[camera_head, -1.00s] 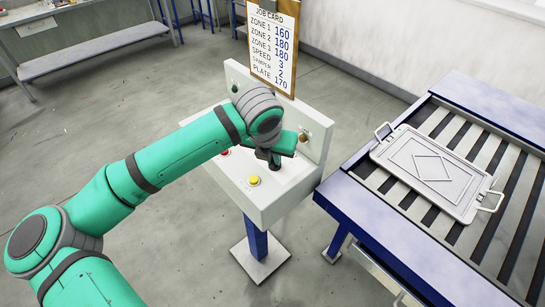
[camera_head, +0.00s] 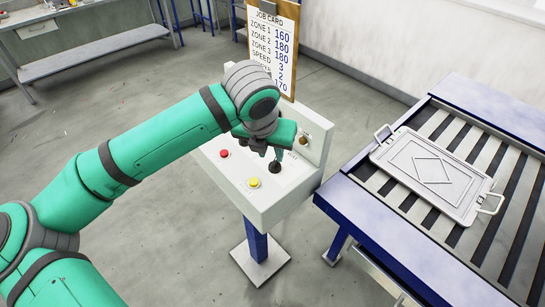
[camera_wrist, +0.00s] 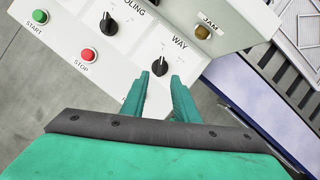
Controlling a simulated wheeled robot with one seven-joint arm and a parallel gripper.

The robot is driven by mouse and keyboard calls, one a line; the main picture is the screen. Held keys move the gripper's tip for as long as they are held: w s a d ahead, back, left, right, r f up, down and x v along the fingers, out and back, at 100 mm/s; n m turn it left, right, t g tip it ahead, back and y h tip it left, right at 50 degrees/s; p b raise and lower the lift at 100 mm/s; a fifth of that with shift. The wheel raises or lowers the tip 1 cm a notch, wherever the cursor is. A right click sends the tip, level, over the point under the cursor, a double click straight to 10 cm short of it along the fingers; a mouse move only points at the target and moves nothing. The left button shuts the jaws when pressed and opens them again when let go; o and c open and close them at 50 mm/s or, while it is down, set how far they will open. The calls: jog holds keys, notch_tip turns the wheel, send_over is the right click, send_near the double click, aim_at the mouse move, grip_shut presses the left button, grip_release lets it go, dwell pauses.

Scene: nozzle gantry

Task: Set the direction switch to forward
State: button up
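The switch labelled WAY is a black rotary knob (camera_wrist: 160,67) with a pale pointer mark on the white console (camera_wrist: 128,50). Its mark points toward the top of the wrist view; any position labels are not readable. In the head view, a black knob (camera_head: 274,167) stands on the console just below my gripper (camera_head: 268,152). In the wrist view, my gripper (camera_wrist: 160,82) is open, with its two green fingers apart on either side of the knob's near edge. Nothing is held. Whether the fingers touch the knob cannot be told.
A red STOP button (camera_wrist: 89,54), a green START button (camera_wrist: 39,16) and another black knob (camera_wrist: 108,22) are close by. A yellow button (camera_head: 254,182) sits near the console front. A roller table (camera_head: 372,208) with a metal plate (camera_head: 435,172) stands to the right.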

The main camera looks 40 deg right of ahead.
jog(key=shift+v, duration=2.3)
jog(key=shift+f, duration=0.1)
